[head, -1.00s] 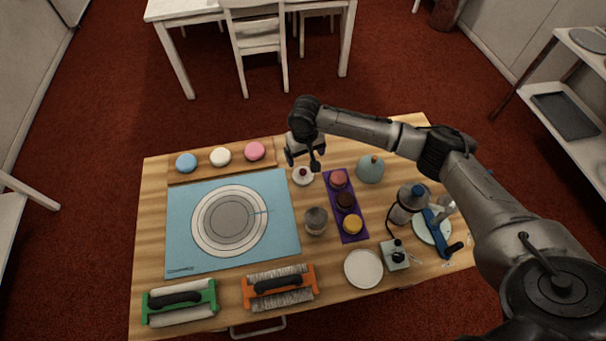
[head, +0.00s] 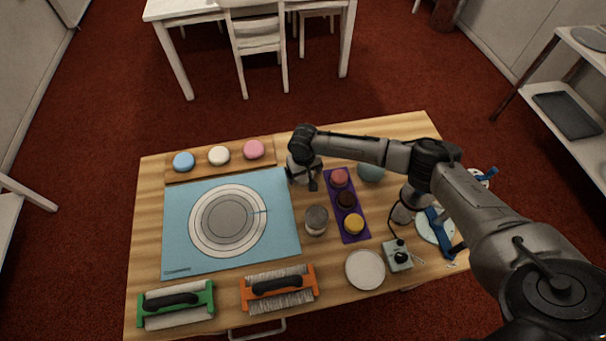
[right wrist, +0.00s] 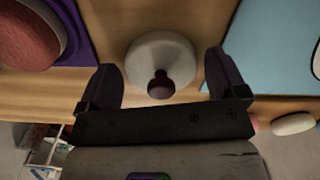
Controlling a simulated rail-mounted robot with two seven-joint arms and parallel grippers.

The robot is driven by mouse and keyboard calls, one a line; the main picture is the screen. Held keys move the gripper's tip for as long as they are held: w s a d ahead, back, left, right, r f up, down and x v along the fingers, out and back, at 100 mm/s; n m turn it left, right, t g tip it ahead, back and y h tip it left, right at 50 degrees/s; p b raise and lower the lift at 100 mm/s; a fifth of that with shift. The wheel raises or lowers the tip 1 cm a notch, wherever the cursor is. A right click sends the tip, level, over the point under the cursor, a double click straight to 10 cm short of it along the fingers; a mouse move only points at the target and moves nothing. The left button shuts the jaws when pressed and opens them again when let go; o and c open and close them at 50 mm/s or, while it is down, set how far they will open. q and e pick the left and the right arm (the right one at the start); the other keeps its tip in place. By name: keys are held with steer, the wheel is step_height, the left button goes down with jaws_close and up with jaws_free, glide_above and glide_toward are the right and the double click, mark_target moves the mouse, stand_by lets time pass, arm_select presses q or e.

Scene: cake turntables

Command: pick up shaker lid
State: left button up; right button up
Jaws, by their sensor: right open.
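The shaker lid (right wrist: 150,50) is a pale round disc with a dark red knob (right wrist: 160,85), lying on the wooden table in the right wrist view. My right gripper (right wrist: 163,80) is open, with one finger on each side of the knob end of the lid and gaps between. In the head view my right gripper (head: 304,184) is low over the table and hides most or all of the lid. A glass shaker jar (head: 316,221) stands just in front of it. My left gripper is not in view.
A purple tray (head: 356,235) with coloured pots is close on the right. A blue mat (head: 180,250) with a turntable (head: 228,216) lies left. A teal vessel (head: 371,171), a white plate (head: 365,269) and an orange-framed tool (head: 278,287) are also on the table.

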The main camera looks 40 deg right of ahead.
steer(key=shift+f, duration=0.35)
steer(key=c, duration=0.7)
steer(key=shift+r, duration=0.1)
